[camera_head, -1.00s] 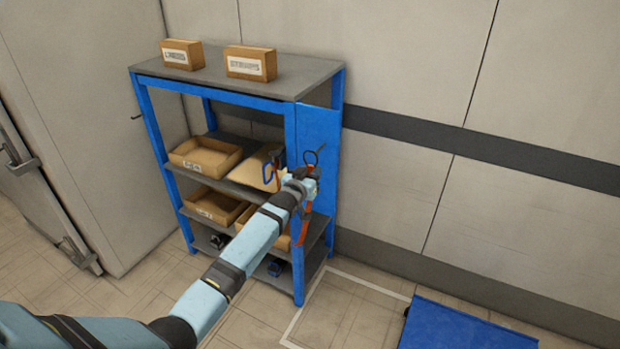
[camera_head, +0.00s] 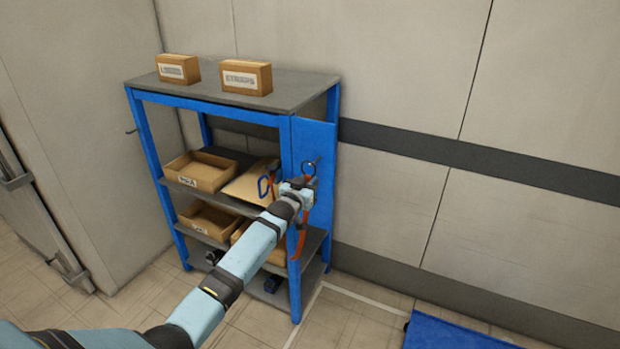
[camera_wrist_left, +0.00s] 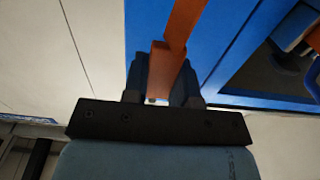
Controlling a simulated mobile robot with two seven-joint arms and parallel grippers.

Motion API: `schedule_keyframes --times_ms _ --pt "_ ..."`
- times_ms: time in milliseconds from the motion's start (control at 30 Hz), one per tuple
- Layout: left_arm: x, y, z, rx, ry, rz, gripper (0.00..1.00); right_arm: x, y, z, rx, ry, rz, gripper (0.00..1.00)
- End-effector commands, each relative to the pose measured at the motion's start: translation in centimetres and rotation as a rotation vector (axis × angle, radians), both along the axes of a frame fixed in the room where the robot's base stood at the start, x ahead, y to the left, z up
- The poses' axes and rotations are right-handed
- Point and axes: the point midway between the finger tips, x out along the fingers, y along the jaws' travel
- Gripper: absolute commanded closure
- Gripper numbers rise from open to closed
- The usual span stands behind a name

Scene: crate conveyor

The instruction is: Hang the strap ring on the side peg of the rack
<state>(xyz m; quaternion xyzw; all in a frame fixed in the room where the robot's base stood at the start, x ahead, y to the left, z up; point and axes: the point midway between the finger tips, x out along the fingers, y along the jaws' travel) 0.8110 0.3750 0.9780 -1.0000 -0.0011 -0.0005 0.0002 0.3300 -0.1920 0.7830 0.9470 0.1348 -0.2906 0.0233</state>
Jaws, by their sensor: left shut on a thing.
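The blue rack (camera_head: 313,140) stands against the wall, its blue side panel facing right. My left gripper (camera_head: 300,184) is at that panel, shut on the orange strap (camera_head: 302,236). The strap also shows between the fingers in the left wrist view (camera_wrist_left: 172,60), where the gripper (camera_wrist_left: 160,88) is close to blue rack parts. The dark strap ring (camera_head: 308,168) is just above the gripper, in front of the panel. A small dark peg tip (camera_head: 317,160) shows beside it. I cannot tell whether the ring is around the peg. My right gripper is not in view.
Two labelled boxes, one at the left (camera_head: 178,69) and one at the right (camera_head: 246,77), stand on the rack's top. Open bins (camera_head: 200,171) fill the shelves. A blue platform (camera_head: 455,333) lies on the floor at lower right.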

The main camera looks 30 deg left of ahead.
Motion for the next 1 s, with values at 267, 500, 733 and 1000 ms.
schedule_keyframes --times_ms 267,500,733,1000 --pt "-0.01 -0.03 0.10 -0.001 0.000 0.000 0.98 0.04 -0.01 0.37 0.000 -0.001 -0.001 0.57" --pt "-0.01 -0.03 0.03 -0.001 0.000 0.000 0.98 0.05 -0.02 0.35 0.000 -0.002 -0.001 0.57" --pt "0.00 -0.02 -0.02 -0.001 0.000 0.000 0.98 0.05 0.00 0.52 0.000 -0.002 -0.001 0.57" --pt "0.23 -0.02 -0.12 -0.001 0.000 0.000 0.98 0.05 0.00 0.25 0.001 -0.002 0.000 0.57"
